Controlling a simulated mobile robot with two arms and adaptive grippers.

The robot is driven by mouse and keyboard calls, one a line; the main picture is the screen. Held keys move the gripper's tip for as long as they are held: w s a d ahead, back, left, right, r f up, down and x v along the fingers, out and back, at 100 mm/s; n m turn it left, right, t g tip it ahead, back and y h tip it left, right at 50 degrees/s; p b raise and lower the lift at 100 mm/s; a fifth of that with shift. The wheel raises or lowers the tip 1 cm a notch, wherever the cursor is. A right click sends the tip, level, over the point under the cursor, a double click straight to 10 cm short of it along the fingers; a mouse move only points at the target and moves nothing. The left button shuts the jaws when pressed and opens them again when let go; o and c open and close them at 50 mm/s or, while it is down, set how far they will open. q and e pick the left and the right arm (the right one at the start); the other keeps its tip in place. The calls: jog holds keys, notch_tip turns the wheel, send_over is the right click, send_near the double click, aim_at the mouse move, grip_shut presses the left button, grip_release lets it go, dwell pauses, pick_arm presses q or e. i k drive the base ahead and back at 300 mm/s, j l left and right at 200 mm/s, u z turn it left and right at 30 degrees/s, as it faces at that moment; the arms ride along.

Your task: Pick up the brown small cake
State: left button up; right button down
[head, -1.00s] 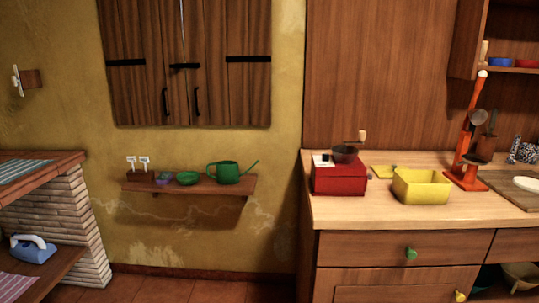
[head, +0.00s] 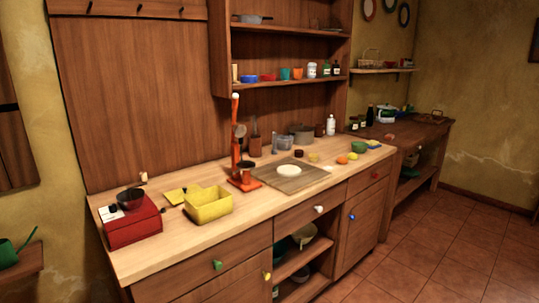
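I cannot make out a brown small cake for certain in the head view. A small reddish-brown item (head: 390,137) lies on the dark far counter, too small to identify. A pale round flat piece (head: 289,170) lies on a wooden board (head: 311,180) on the light wood counter. Neither of my grippers is in view.
Shelves (head: 290,80) hang above. The dark counter (head: 430,131) stands beyond. The tiled floor (head: 440,240) is clear.

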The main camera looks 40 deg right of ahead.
aim_at(298, 153)
jog(key=z, duration=1.6)
jog(key=i+l+u, duration=0.15)
jog(key=i+l, duration=0.25)
jog(key=i, duration=0.15)
